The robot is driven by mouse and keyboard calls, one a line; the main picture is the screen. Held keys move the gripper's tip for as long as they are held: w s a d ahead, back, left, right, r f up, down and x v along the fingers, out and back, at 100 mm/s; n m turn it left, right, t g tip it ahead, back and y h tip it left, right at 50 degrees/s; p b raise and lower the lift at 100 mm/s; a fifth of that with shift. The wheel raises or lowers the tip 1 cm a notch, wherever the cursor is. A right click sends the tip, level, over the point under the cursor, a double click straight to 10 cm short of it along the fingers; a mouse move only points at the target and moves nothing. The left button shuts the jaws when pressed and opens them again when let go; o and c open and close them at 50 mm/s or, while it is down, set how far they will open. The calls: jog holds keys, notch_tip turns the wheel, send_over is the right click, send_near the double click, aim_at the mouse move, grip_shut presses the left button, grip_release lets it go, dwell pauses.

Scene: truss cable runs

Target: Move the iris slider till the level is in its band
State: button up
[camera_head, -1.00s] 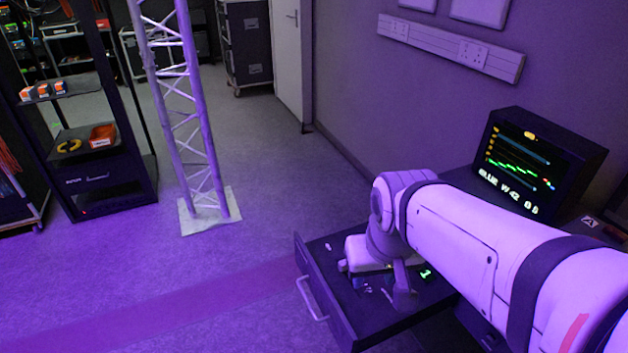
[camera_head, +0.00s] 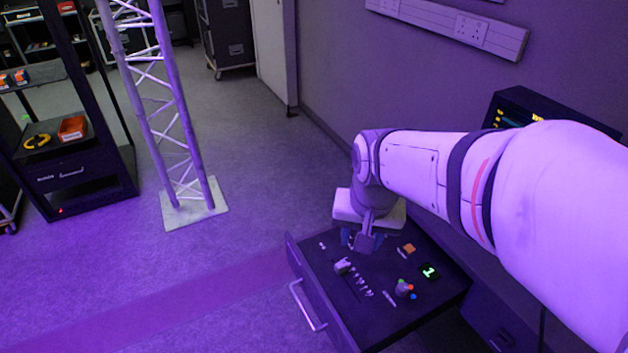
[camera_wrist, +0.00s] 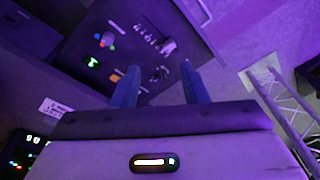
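A pale slider cap (camera_head: 342,265) sits at one end of a row of small pale marks on the dark drawer top (camera_head: 345,305). It also shows in the wrist view (camera_wrist: 167,45), beyond the fingertips. I cannot read a label naming it as iris. A small display (camera_head: 429,272) glows green; I cannot read a level or band on it. My gripper (camera_head: 356,241) hangs above the drawer's far part, apart from the cap. In the wrist view my gripper (camera_wrist: 159,67) has its two blue fingers spread, with nothing held between them.
A knob with coloured dots (camera_head: 404,288) and an orange square (camera_head: 409,249) share the drawer top. A monitor (camera_head: 515,105) stands behind my arm, partly hidden.

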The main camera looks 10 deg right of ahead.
aim_at(342, 264)
jog(key=w+f+m+b, duration=0.1)
jog(key=w+f+m, duration=0.2)
jog(key=f, duration=0.2)
jog(key=w+f+m+g+b, duration=0.1)
jog(key=w+f+m+b, duration=0.1)
jog(key=f, duration=0.3)
jog(key=w+f+m+b, duration=0.2)
jog(key=w+f+m, duration=0.2)
jog(key=m, duration=0.1)
jog(key=shift+w+f+g, duration=0.35)
jog(key=shift+f+g, duration=0.05)
jog(key=shift+w+f, duration=0.1)
jog(key=shift+f, duration=0.2)
notch_tip(342, 264, down, 7)
jog(key=shift+f+b, duration=0.2)
jog(key=shift+b, duration=0.65)
jog(key=shift+c, duration=0.4)
grip_shut()
